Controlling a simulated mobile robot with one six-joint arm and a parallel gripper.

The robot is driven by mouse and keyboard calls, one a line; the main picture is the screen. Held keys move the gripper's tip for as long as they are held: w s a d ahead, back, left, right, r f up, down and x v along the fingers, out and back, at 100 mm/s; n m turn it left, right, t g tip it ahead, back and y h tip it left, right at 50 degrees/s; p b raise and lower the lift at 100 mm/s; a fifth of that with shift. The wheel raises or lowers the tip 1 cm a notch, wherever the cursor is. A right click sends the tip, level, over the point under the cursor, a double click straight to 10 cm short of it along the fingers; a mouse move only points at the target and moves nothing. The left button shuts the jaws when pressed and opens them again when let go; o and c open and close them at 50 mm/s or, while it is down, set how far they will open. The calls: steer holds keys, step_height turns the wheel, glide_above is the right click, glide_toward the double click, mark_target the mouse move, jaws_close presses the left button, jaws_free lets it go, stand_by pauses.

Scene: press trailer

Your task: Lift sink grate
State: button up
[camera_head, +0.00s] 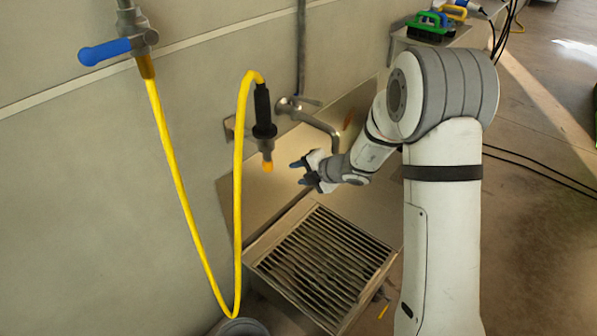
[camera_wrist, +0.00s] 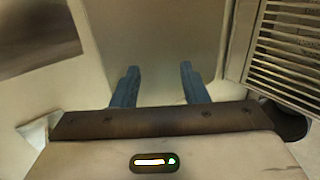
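The sink grate (camera_head: 322,258) is a square frame with many parallel metal slats. It lies level in the lower middle of the head view, below my gripper. My gripper (camera_head: 299,172) has blue-tipped fingers that are apart, with nothing between them. It is above and behind the grate, near the faucet (camera_head: 318,122). In the wrist view, the two blue fingers (camera_wrist: 158,86) point at a bare flat surface. The grate (camera_wrist: 291,50) shows at the upper right there, beside the fingers and not between them.
A yellow hose (camera_head: 238,190) with a black spray nozzle (camera_head: 264,120) hangs left of my gripper. A blue-handled valve (camera_head: 105,51) is on the wall. A green-and-black brush (camera_head: 430,27) is on the far ledge. A dark round container (camera_head: 243,327) is left of the grate.

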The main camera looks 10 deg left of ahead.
steer(key=p+v, duration=0.3)
steer(key=v, duration=0.2)
steer(key=shift+s+d+r, duration=0.15)
steer(key=shift+d, duration=0.1)
stand_by(0.8)
steer(key=s+d+r+n+g+h+p, duration=0.15)
steer(key=s+r+n+p, duration=0.25)
steer(key=s+r+n, duration=0.5)
steer(key=s+d+r+n+g+p, duration=0.2)
steer(key=s+r+n+p, duration=0.3)
steer(key=r+n, duration=0.7)
steer(key=s+d+r+n+h+p, duration=0.7)
steer(key=s+d+r+n, duration=0.3)
steer(key=n, duration=1.1)
steer(key=s+d, duration=0.3)
steer(key=d, duration=0.2)
steer(key=shift+s+r+n, duration=0.15)
steer(key=shift+s+n, duration=0.15)
steer(key=shift+s, duration=0.1)
